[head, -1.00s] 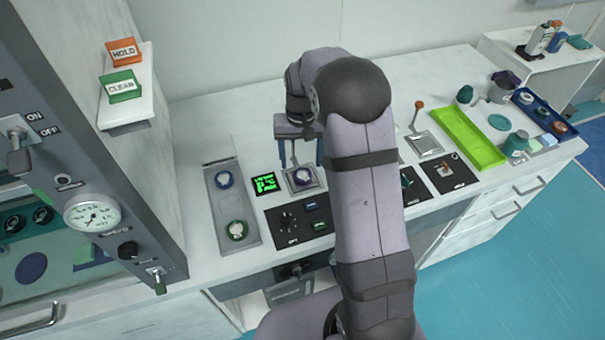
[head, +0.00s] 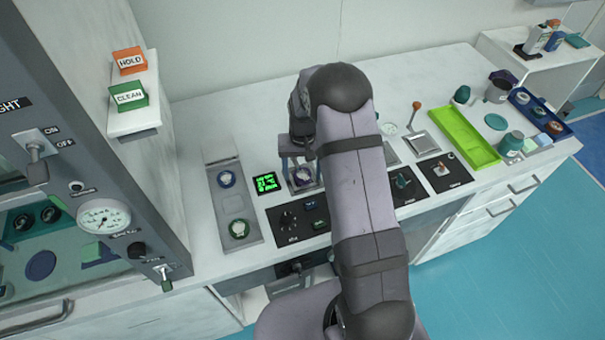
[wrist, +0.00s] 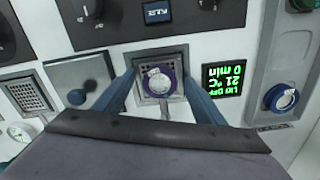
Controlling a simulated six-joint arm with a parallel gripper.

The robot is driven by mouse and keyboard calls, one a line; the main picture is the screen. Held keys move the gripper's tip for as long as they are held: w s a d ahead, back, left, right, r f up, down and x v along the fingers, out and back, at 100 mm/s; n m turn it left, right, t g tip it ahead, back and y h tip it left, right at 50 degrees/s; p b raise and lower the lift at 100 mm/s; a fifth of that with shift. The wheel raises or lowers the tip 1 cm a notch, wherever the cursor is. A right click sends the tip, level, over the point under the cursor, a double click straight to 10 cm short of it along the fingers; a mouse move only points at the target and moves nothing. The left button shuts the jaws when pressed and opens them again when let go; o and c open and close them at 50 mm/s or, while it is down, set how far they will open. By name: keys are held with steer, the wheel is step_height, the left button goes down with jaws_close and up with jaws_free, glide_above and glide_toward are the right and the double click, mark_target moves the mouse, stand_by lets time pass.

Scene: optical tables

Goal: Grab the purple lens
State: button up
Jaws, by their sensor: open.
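The purple lens (wrist: 158,80) sits on a small square grey metal plate (wrist: 147,58) in the wrist view, a purple ring around a pale centre. In the head view the lens (head: 303,174) shows partly between my fingers. My gripper (wrist: 160,88) is open, with one blue finger on each side of the lens. In the head view my gripper (head: 302,174) points down over the plate. I cannot tell whether the fingers touch the lens.
A green-lit display (head: 266,183) is left of the plate. A grey tray (head: 233,206) beyond it holds a blue-ringed and a green-ringed piece. A black control panel (head: 298,219) lies in front. A lime tray (head: 456,137) stands at right, a shelf (head: 134,118) at upper left.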

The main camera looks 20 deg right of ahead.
mark_target(303, 175)
steer(key=shift+c, duration=0.3)
steer(key=c, duration=1.1)
step_height(303, 175, up, 10)
steer(key=b, duration=0.3)
